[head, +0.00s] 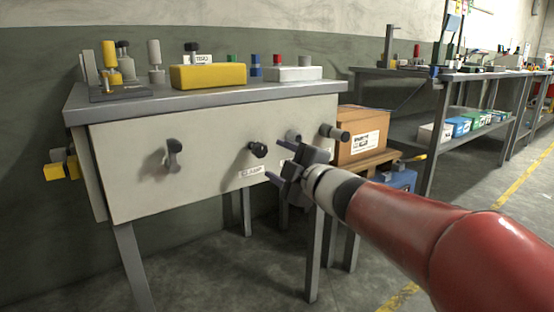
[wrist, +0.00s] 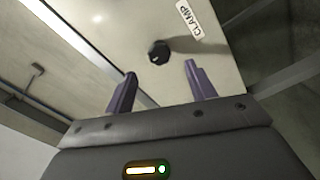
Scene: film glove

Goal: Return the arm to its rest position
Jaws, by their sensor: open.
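My gripper (head: 283,166) is at the end of my red arm, in front of the right part of the light panel on the workbench. Its two fingers are apart with nothing between them. In the wrist view the open fingers (wrist: 158,85) point toward a black knob (wrist: 158,52) beside a CLAMP label (wrist: 190,19). There is a visible gap between fingertips and knob. In the head view the black knob (head: 258,150) is on the panel, left of and above my gripper. My gripper hides part of the panel's lower right.
The panel (head: 210,185) also bears a dark hook-like handle (head: 173,154) and a dark-ended knob (head: 336,133). A yellow block (head: 208,76) and several small items stand on the workbench top (head: 140,98). A cardboard box (head: 362,135) and another bench (head: 450,75) are to the right.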

